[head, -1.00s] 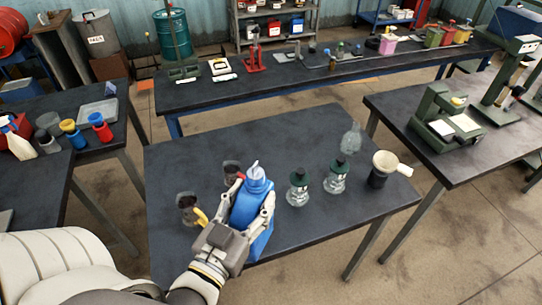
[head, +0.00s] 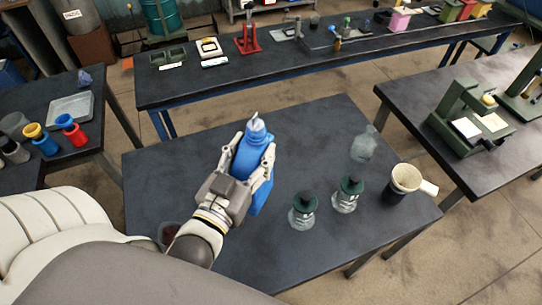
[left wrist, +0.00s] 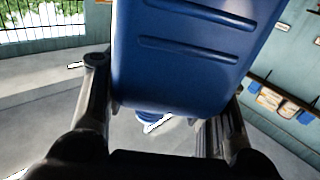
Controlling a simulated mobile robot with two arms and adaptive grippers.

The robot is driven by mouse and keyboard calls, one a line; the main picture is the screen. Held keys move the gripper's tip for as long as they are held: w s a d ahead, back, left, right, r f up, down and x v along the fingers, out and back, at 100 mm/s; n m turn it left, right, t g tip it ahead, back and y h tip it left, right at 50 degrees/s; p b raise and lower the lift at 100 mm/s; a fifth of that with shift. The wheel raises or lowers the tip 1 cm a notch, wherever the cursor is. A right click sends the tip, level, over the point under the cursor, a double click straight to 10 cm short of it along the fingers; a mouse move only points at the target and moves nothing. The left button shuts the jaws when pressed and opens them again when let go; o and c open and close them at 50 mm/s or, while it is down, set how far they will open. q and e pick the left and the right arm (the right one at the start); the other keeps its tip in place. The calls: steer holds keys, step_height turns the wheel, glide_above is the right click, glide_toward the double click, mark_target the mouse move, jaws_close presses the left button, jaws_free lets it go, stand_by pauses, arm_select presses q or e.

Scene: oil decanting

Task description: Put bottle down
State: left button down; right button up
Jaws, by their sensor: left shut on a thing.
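A blue bottle (head: 256,145) with a pale spout is in the head view, over the middle of the near dark table (head: 320,130). My left gripper (head: 248,172) is shut on the bottle, with a finger on each side. The bottle looks about upright, with a slight tilt. I cannot tell whether its base touches the table. In the left wrist view the blue bottle (left wrist: 190,55) fills the space between the fingers of my left gripper (left wrist: 165,125). My right gripper is not in view.
Two glass flasks with dark green tops (head: 303,210) (head: 347,194), a clear bottle (head: 363,145) and a dark container with a cream funnel (head: 403,183) stand right of the blue bottle. A dark reddish cup (head: 168,233) is partly hidden by my arm. The table's far left is clear.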

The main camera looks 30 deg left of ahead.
arm_select(q)
steer(key=w+b, duration=0.1)
steer(key=w+f+b, duration=0.1)
steer(key=w+b, duration=0.1)
steer(key=shift+w+a+f, duration=0.3)
steer(key=shift+w+f, duration=0.05)
steer(key=shift+f, duration=0.05)
steer(key=w+a+f+b, duration=0.1)
steer(key=w+f+b, duration=0.6)
steer(key=f, duration=0.3)
steer(key=shift+w, duration=0.6)
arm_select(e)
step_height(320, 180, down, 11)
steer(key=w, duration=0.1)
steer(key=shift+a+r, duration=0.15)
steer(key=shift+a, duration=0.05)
arm_select(q)
steer(key=shift+a, duration=0.1)
steer(key=shift+f, duration=0.15)
steer(key=c, duration=1)
jaws_free()
steer(key=shift+f, duration=0.15)
steer(key=o, duration=0.4)
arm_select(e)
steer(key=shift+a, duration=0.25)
